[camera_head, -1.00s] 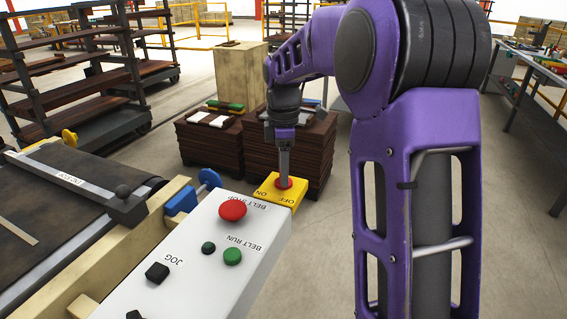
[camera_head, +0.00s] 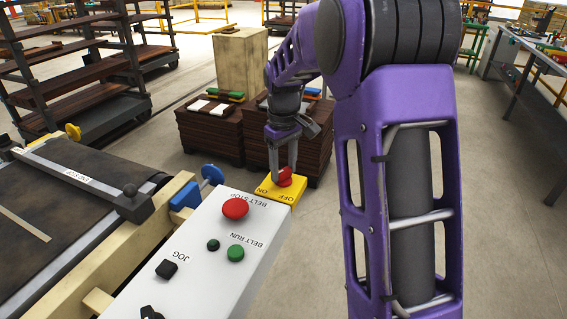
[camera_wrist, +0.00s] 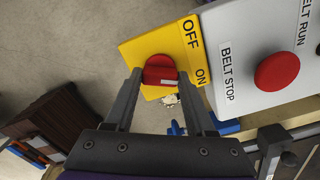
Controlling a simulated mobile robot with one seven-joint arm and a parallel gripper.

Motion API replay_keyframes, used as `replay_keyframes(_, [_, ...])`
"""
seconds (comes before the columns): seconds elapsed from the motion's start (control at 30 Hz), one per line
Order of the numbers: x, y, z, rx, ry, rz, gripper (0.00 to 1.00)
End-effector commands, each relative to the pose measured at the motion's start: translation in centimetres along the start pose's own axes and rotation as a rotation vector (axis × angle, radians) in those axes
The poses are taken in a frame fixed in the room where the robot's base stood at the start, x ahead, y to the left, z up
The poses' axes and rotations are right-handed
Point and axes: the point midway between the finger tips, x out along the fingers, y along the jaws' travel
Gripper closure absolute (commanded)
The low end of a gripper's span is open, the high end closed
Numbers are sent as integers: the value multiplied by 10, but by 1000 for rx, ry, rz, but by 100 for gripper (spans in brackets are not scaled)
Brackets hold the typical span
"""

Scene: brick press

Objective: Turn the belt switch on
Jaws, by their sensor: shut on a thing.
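The belt switch is a red rotary knob (camera_wrist: 160,71) on a yellow plate (camera_wrist: 140,53) marked OFF and ON, at the far end of the control box. In the head view the knob (camera_head: 285,176) sits under my gripper (camera_head: 284,166), which points down at it. In the wrist view my gripper (camera_wrist: 160,78) has one finger on each side of the knob and is shut on it. A small white mark shows on the knob's grip, but I cannot tell for sure which word it points to.
The grey control box (camera_head: 205,258) carries a red BELT STOP button (camera_head: 235,208), a green BELT RUN button (camera_head: 236,253) and a black JOG knob (camera_head: 166,268). A conveyor (camera_head: 75,205) lies left. Stacked dark boards (camera_head: 209,135) stand behind. Open floor (camera_head: 510,220) lies right.

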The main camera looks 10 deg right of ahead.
Motion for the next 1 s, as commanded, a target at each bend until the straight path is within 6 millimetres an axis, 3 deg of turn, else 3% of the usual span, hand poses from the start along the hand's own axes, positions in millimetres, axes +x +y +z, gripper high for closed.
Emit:
replay_keyframes(0.43, [-1, 0, 0, 280, 0, 1, 100])
replay_keyframes(1.0, [0, 0, 0, 346, 0, 0, 100])
